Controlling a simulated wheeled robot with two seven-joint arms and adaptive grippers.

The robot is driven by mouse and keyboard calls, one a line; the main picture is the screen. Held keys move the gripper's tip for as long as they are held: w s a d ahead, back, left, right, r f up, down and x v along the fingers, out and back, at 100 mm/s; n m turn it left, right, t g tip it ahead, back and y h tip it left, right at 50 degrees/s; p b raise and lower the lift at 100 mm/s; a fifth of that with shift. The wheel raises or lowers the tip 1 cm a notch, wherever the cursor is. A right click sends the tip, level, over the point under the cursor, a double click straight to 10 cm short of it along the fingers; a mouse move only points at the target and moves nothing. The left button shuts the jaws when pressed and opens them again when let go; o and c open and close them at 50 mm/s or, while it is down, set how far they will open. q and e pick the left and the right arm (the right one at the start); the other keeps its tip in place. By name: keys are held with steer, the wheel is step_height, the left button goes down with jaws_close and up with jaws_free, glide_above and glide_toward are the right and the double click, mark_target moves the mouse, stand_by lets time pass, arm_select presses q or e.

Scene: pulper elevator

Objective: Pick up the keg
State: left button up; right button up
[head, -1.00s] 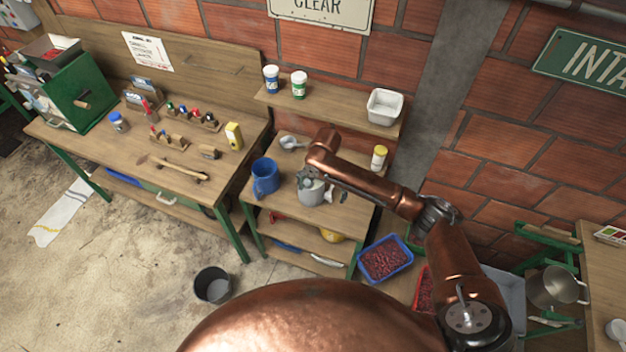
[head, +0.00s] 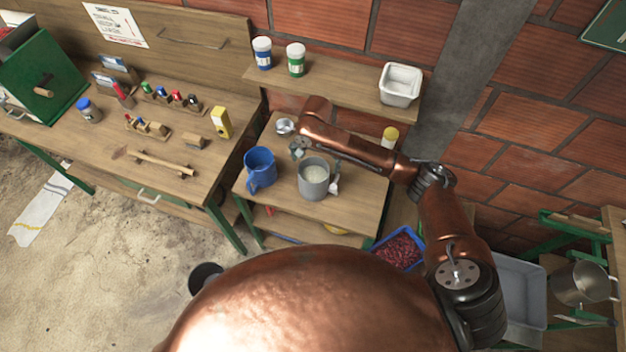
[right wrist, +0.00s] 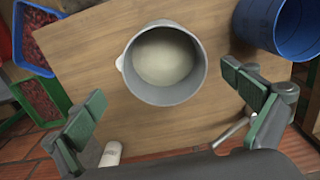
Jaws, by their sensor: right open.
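No thing is plainly marked as a keg. The likeliest is a grey round vessel (head: 313,181) with pale contents, upright on the small wooden table. In the right wrist view the vessel (right wrist: 165,62) has a small spout on its left. My right gripper (head: 300,148) is at the far side of the vessel in the head view, partly hidden by my arm. In the right wrist view its green-padded fingers (right wrist: 166,105) are wide apart, with nothing between the pads; the vessel lies beyond them. My left gripper is not in view.
A blue mug (head: 260,168) stands left of the vessel. A metal cup (head: 285,126) and a yellow-capped jar (head: 390,137) are behind. A shelf (head: 335,88) with jars and a white tub (head: 400,84) overhangs the back. A blue crate (head: 399,249) is below right.

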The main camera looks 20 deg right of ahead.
step_height(320, 180, down, 8)
steer(key=shift+w+a, duration=0.15)
steer(key=shift+a, duration=0.1)
steer(key=shift+c, duration=0.6)
steer(key=c, duration=2)
steer(key=shift+r, duration=0.1)
steer(key=shift+c, duration=0.3)
